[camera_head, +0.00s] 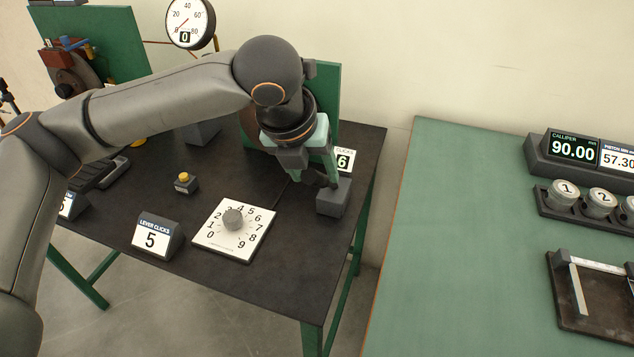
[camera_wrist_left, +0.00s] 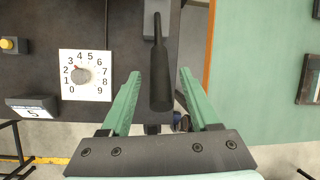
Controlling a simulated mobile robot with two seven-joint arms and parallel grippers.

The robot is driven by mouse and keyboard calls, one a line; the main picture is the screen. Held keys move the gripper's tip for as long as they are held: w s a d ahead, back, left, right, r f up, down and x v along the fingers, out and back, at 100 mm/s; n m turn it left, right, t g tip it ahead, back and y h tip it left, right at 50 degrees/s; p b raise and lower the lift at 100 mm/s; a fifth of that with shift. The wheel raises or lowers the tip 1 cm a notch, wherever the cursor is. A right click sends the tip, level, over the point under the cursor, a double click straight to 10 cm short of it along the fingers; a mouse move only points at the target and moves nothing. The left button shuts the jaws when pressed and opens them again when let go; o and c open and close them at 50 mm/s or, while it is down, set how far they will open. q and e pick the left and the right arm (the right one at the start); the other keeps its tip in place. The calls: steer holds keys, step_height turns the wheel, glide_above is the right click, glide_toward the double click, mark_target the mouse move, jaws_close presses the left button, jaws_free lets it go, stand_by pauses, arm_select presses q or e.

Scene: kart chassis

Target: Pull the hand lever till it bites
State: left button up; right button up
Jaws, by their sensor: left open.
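The hand lever shows in the left wrist view as a black handle (camera_wrist_left: 161,92) on a thin stem, rising from a grey block. In the head view the grey lever block (camera_head: 333,199) stands at the right edge of the dark bench, and my gripper hides most of the lever. My left gripper (camera_head: 322,181) is open over that corner. In the left wrist view its two green fingers stand on either side of the handle, with a gap on each side. A click display (camera_head: 344,160) reading 6 is partly hidden behind the gripper. My right gripper is not in view.
A numbered dial plate (camera_head: 234,230), a yellow button (camera_head: 185,183) and a "LEVER CLICKS" sign (camera_head: 157,239) reading 5 are on the dark bench. A round gauge (camera_head: 190,22) reads 0. The green table (camera_head: 450,230) at right has a clear near side.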

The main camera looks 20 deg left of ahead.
arm_select(q)
steer(key=shift+x, duration=1.85)
jaws_close()
